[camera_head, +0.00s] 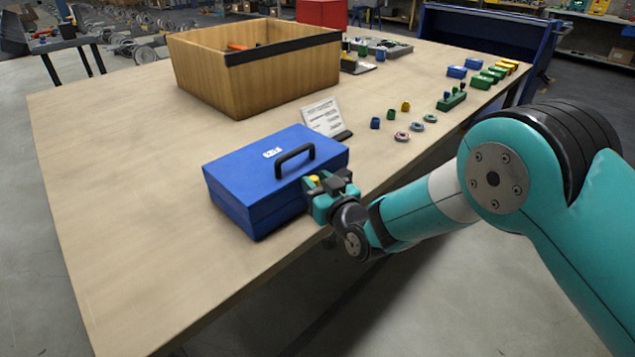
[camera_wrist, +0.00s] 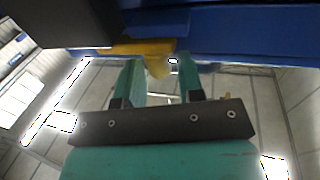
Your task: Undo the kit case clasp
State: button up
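The blue kit case (camera_head: 240,180) stands closed on the wooden table, with a black handle on its lid. Its yellow clasp (camera_wrist: 150,50) is on the front side, close up in the wrist view; a small yellow part of the clasp (camera_head: 314,179) also shows in the head view, beside my gripper. My gripper (camera_wrist: 162,62) is at the case's front side. Its two teal fingers stand apart, with the lower part of the clasp between their tips. A gap shows to the right of the clasp; contact on the left cannot be told.
A card on a stand (camera_head: 325,117) stands just behind the case. A large wooden bin (camera_head: 255,85) is farther back. Small coloured parts (camera_head: 405,106) and several blocks lie towards the table's right edge. The table top (camera_head: 120,200) left of the case is clear.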

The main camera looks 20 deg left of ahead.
grip_shut()
